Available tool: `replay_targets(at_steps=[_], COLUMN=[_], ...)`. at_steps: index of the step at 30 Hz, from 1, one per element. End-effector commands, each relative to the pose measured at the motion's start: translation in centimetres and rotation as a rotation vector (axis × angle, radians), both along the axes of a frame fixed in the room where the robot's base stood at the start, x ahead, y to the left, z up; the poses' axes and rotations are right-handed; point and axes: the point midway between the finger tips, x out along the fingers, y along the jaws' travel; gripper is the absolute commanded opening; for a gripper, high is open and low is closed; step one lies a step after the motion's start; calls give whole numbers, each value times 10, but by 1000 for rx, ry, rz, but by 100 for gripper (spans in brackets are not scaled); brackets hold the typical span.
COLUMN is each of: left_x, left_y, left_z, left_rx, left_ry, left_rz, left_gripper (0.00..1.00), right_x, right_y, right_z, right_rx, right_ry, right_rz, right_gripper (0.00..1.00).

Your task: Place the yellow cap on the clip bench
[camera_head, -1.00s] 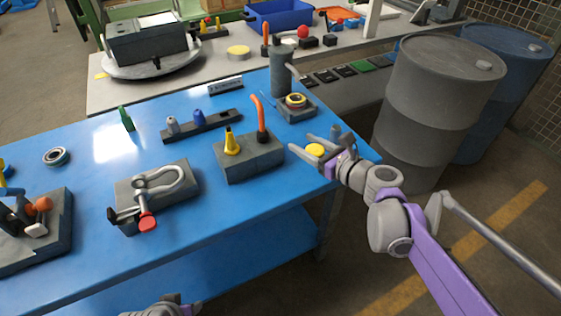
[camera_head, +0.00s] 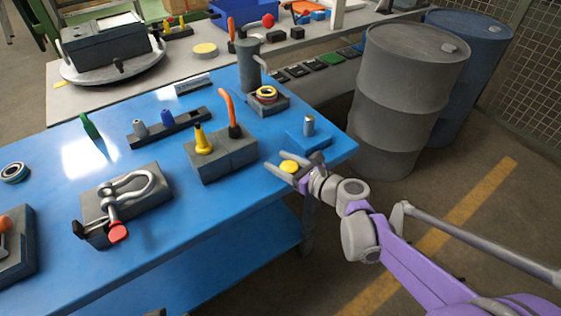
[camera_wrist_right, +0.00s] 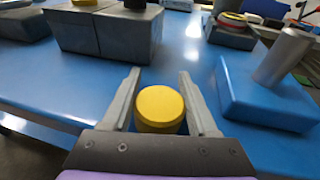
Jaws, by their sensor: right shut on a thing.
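The yellow cap (camera_head: 289,167) is a short round disc. It also shows in the right wrist view (camera_wrist_right: 160,107), between the fingers close to the palm. My right gripper (camera_head: 281,166) is shut on it and holds it by the blue table's front right edge. A blue block with an upright silver pin (camera_head: 309,125) stands just behind the gripper and apart from it; it lies right of the fingers in the right wrist view (camera_wrist_right: 265,95). I cannot tell which surface is called the clip bench.
The blue table (camera_head: 250,190) carries a grey block with a yellow cone and orange hook (camera_head: 225,158), a shackle fixture (camera_head: 125,200) and a dark peg rail (camera_head: 180,128). A grey bench (camera_head: 190,75) stands behind. A grey drum (camera_head: 405,100) stands to the right.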

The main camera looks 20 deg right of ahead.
Motion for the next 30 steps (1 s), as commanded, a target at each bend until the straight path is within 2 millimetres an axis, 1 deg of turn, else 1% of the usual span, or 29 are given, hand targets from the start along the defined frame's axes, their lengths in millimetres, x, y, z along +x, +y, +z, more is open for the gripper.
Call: replay_targets(at_steps=[1, 2, 3, 6, 14, 17, 20, 30], left_x=[0, 0, 0, 0, 0, 0, 0, -1], left_y=[0, 0, 0, 0, 0, 0, 0, 0], left_z=[-2, -2, -1, -1, -1, 3, 4, 18], left_rx=[0, 0, 0, 0, 0, 0, 0, 0], left_ry=[1, 1, 1, 0, 0, -1, -1, -6], left_rz=[0, 0, 0, 0, 0, 0, 0, 0], left_gripper=[50, 50, 50, 50, 50, 50, 50, 50], right_x=[0, 0, 0, 0, 0, 0, -10, -71], right_y=[0, 0, 0, 0, 0, 0, -8, -44], right_z=[-3, -2, -2, -2, -1, 4, 5, 20], right_rx=[0, 0, 0, 0, 0, 0, -1, -1], right_ry=[0, 0, 0, 0, 0, 0, 0, 0], right_rz=[0, 0, 0, 0, 0, 0, -4, -5], right_gripper=[7, 65, 72, 89, 89, 89, 89, 89])
